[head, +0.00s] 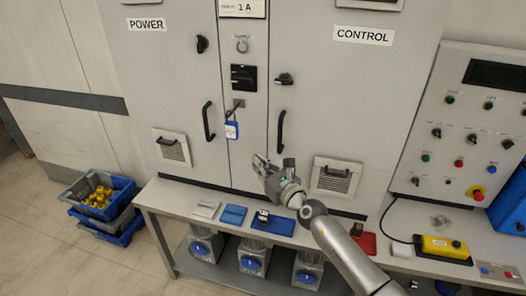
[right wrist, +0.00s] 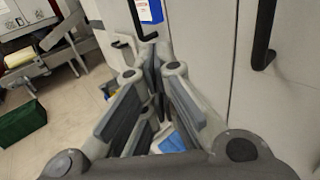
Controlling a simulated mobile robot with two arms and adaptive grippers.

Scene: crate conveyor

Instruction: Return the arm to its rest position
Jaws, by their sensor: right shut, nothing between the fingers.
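My right arm reaches in from the lower right in the head view. Its gripper (head: 264,164) is above the grey bench (head: 150,198) and in front of the cabinet (head: 300,85). In the right wrist view the fingers (right wrist: 150,62) are closed together with nothing between them. A blue and white tag (head: 231,130) hangs on the cabinet, up and to the left of the gripper in the head view; a blue tag also shows at the top of the right wrist view (right wrist: 150,10). My left gripper is not in view.
Black door handles (head: 209,121) stick out near the gripper. Blue mats (head: 233,215) and small parts lie on the bench below. A yellow control box (head: 443,247) and red mat (head: 367,242) are at right. Stacked crates (head: 122,198) stand on the floor at left.

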